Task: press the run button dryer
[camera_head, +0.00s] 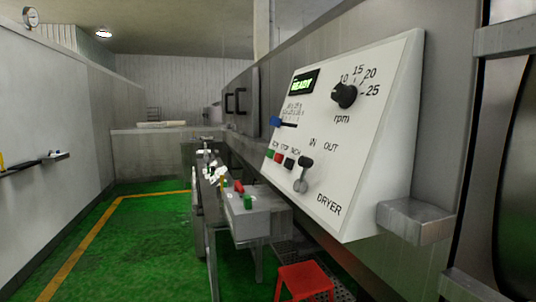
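The dryer control panel (350,165) is a white sloped box, marked DRYER, on the right of the head view. Its run button (269,154) is small and green, at the left end of a row of three under the label RUN. A red stop button (278,157) and a dark inch button (289,162) sit beside it. The lit green display (303,84) appears to read READY. A black rpm knob (344,95), a blue-handled lever (284,122) and a black-knobbed IN/OUT lever (304,168) are also on the panel. Neither of my grippers shows.
A metal block (416,221) juts out below the panel's right side. A red stool (304,281) stands below it. A grey box (258,218) with red and green parts stands left of the panel. Green floor (130,250) with a yellow line is open at left.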

